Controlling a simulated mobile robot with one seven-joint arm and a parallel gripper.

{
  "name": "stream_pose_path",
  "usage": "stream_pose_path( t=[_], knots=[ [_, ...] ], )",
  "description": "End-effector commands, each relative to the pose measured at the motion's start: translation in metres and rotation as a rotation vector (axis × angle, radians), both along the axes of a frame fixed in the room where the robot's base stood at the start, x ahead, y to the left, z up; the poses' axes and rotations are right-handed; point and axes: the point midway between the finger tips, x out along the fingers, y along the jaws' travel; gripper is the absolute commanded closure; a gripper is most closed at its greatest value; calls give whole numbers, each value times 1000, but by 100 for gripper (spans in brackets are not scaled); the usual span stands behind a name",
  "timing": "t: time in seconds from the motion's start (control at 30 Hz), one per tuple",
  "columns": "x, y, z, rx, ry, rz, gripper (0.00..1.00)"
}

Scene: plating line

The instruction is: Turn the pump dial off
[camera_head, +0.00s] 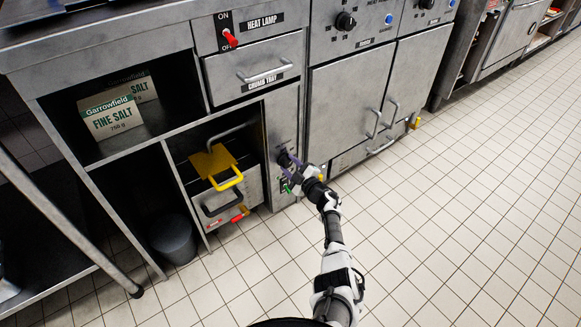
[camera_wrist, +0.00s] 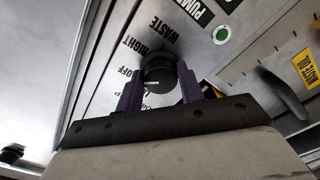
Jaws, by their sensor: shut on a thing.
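The pump dial (camera_wrist: 158,70) is a round black knob on a grey metal panel, under a black label that starts with "PUM". In the wrist view, my gripper (camera_wrist: 160,90) has its purple fingers on either side of the knob, shut on it. Words around the knob include "WASTE" and "OFF". A short white mark shows on the knob; I cannot tell surely which word it points to. In the head view, my gripper (camera_head: 293,174) is at the narrow panel right of the fryer bay and largely hides the dial.
A green button or light (camera_wrist: 221,35) and a yellow "WASTE OIL" label (camera_wrist: 306,67) are near the dial. A dark bin (camera_head: 173,240) stands further left. Tiled floor is clear at right.

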Motion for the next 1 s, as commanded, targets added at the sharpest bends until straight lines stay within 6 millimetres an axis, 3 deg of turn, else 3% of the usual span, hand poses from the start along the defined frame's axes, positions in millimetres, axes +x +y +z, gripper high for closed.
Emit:
stream_pose_path(
  t=[0.5, 0.53, 0.67, 1.0],
  knots=[
    [3, 2, 4, -17, -16, -1, 85],
    [3, 2, 4, -17, -16, -1, 58],
    [3, 2, 4, -17, -15, -1, 42],
    [1, 4, 1, -17, -11, 3, 40]
  ],
)
